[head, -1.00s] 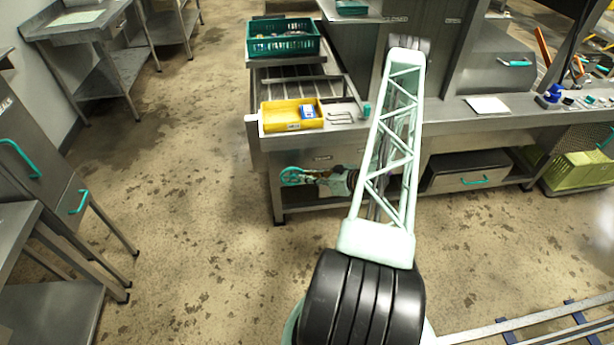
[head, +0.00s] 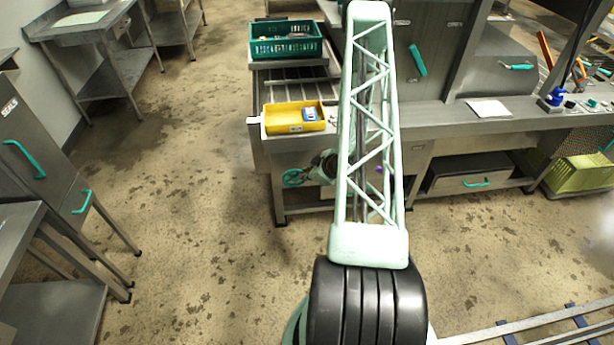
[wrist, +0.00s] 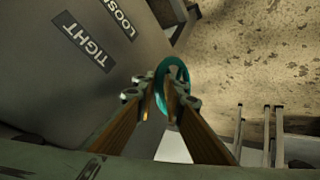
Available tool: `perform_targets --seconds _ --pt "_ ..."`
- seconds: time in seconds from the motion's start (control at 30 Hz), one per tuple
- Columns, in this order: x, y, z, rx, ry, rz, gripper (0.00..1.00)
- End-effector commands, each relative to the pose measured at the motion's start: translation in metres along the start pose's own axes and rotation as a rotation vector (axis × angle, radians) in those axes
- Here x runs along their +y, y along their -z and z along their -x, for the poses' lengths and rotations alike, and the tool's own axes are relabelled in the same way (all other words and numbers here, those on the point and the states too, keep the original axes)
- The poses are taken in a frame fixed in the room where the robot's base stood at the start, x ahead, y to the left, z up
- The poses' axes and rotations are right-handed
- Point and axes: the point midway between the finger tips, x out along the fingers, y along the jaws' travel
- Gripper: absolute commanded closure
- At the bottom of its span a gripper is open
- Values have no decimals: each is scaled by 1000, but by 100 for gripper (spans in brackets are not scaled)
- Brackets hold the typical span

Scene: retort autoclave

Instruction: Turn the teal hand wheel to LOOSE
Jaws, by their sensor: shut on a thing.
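The teal hand wheel (head: 292,178) sticks out at the left end of the steel bench, below the yellow tray. In the wrist view the wheel (wrist: 182,72) shows as a teal ring seen at a steep angle. My gripper (wrist: 166,92) is shut on the wheel's rim, with a finger on each side of it. In the head view my arm hides most of the gripper. The TIGHT label (wrist: 84,41) and the LOOSE label (wrist: 117,17) lie on the grey panel to the upper left of the wheel in the wrist view. The wheel's hub is hidden.
The yellow tray (head: 268,121) holds a blue and white item on the bench above the wheel. A green crate (head: 262,48) stands farther back. A grey cabinet with teal handles (head: 62,190) is at the left. The floor (head: 190,190) between is open.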

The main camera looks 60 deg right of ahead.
Motion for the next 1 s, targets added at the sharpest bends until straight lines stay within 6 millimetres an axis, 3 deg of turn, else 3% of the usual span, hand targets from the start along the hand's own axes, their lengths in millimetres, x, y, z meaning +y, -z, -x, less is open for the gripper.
perform_targets --seconds 1.0 --pt "-3 35 2 -322 -162 272 100"
